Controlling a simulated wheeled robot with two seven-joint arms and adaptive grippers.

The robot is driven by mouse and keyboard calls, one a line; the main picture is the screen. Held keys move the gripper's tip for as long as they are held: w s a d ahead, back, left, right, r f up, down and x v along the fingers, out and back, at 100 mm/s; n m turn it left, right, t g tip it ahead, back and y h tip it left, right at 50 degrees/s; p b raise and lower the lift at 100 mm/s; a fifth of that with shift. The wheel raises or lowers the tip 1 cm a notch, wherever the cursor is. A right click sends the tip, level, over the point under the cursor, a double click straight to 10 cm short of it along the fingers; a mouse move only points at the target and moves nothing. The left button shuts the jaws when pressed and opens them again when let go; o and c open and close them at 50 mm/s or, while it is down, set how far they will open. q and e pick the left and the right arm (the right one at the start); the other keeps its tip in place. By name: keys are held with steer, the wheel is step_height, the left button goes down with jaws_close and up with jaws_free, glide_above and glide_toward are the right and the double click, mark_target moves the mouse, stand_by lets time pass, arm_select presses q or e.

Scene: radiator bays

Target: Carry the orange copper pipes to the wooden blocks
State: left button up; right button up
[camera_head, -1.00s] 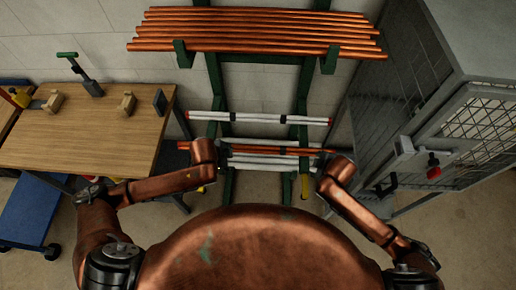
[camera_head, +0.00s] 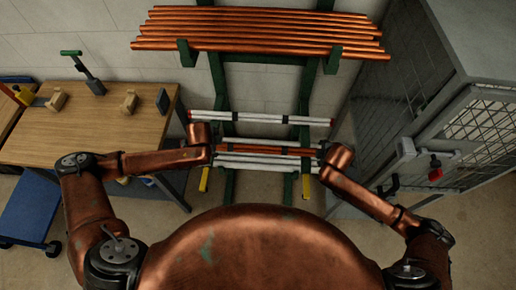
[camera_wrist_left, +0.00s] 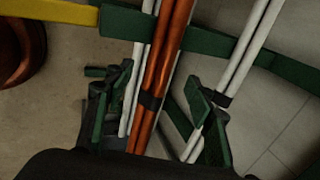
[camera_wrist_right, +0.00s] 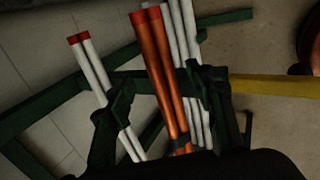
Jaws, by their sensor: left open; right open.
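The bundle of orange copper pipes (camera_head: 265,150) lies on the lower rack between white pipes, between my two wrists in the head view. My left gripper (camera_wrist_left: 157,100) is open. The copper pipes (camera_wrist_left: 166,65) run through the space between its fingers, with thin white pipes close by its left finger. My right gripper (camera_wrist_right: 165,100) is open, with the red-tipped copper pipes (camera_wrist_right: 165,75) between its fingers. A black strap shows around the bundle in both wrist views. Two wooden blocks (camera_head: 56,99) (camera_head: 128,102) stand on the workbench at left.
More copper pipes (camera_head: 260,32) lie on the upper rack arms. White pipes (camera_head: 260,118) rest above the orange bundle. The wooden workbench (camera_head: 80,140) carries a clamp-like green-handled tool (camera_head: 88,80). A grey mesh cage (camera_head: 480,130) stands at right. A blue cart (camera_head: 32,210) is at lower left.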

mark_target(226, 147)
arm_select(q)
steer(key=shift+x, duration=2.6)
arm_select(e)
steer(key=shift+x, duration=2.6)
arm_select(q)
steer(key=shift+c, duration=0.3)
arm_select(e)
steer(key=shift+c, duration=0.2)
arm_select(q)
jaws_close()
arm_select(e)
jaws_close()
arm_select(q)
steer(key=shift+w+r, duration=0.1)
arm_select(e)
steer(key=shift+r, duration=0.1)
